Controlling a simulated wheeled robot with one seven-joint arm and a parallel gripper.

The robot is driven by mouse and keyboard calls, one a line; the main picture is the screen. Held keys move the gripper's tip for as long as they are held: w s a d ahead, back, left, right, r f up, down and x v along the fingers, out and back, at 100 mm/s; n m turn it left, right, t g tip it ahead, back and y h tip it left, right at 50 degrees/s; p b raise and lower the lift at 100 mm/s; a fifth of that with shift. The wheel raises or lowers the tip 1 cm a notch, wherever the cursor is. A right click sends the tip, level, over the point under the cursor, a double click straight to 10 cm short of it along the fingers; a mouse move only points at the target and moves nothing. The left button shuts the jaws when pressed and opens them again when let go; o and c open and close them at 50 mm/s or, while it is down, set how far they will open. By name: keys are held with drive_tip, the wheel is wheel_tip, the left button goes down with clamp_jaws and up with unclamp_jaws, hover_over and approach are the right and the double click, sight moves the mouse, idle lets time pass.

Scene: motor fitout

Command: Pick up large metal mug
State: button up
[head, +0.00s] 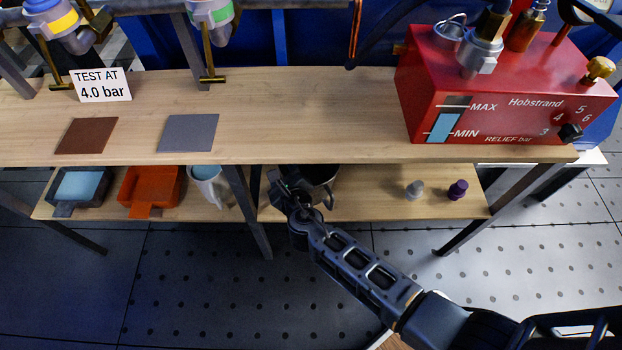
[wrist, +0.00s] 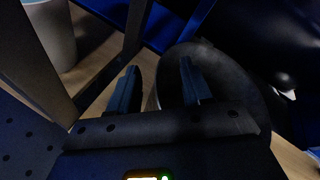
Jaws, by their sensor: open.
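A large dark metal mug (head: 322,186) stands on the lower shelf, partly hidden by my gripper and the worktop above. In the wrist view, a dark round vessel (wrist: 232,82), which looks like this mug, fills the middle right. My gripper (head: 284,182) is at the mug's left side, under the worktop edge. In the wrist view my gripper (wrist: 158,68) is open, its right finger over the vessel and its left finger outside the near left edge. Whether either finger touches it, I cannot tell.
On the shelf's left part are a light mug (head: 208,188), an orange tray (head: 150,188) and a dark tray (head: 80,205). A table leg (head: 247,212) stands close left of my gripper. Grey (head: 414,189) and purple (head: 458,189) small parts stand right. The worktop (head: 300,135) overhangs.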

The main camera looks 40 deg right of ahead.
drive_tip(key=shift+c, duration=0.2)
clamp_jaws()
idle(0.4)
drive_tip(key=shift+r, duration=0.1)
idle(0.6)
